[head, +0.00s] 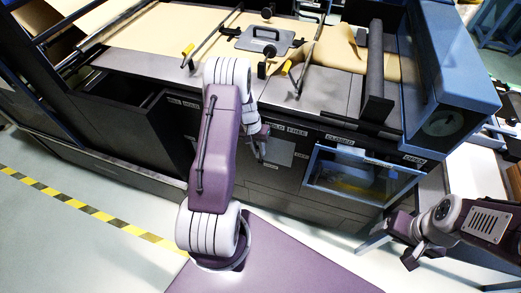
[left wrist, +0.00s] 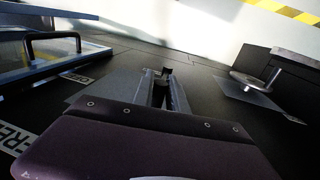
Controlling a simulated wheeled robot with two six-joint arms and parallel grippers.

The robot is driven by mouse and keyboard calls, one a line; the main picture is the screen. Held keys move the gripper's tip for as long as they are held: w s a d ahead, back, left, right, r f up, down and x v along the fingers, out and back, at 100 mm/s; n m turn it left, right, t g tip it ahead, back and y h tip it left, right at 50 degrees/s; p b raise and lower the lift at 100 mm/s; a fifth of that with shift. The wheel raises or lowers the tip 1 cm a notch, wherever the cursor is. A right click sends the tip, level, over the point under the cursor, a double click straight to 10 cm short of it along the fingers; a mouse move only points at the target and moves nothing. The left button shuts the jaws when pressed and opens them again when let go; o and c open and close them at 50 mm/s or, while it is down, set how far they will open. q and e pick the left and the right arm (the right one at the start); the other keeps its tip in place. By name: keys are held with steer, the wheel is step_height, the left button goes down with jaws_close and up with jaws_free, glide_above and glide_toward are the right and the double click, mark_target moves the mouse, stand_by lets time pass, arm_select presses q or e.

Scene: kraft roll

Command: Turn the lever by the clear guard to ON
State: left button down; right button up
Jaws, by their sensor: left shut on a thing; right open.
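The clear guard (head: 362,178) is a blue-framed window on the machine's front, below a CLOSED label. It also shows at the left of the left wrist view (left wrist: 70,62), with a black handle. My left gripper (head: 262,148) is at the front panel, left of the guard. In the left wrist view its fingers (left wrist: 162,92) are shut on a small dark part, which appears to be the lever, over a grey plate (left wrist: 95,88). The gripper hides most of the lever, so I cannot read its setting.
A round metal disc with a post (left wrist: 250,82) stands out from the panel at the right of the left wrist view. Brown paper (head: 340,48) and a grey handled plate (head: 264,40) lie on top of the machine. Floor is clear beyond the striped tape (head: 100,215).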

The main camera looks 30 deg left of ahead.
arm_select(q)
steer(key=shift+s+f, duration=0.1)
steer(key=c, duration=1.3)
jaws_free()
steer(key=shift+a, duration=0.1)
steer(key=shift+c, duration=0.2)
step_height(320, 180, up, 9)
steer(key=a, duration=0.1)
steer(key=shift+s+a, duration=0.15)
steer(key=shift+a, duration=0.1)
steer(key=shift+d, duration=0.1)
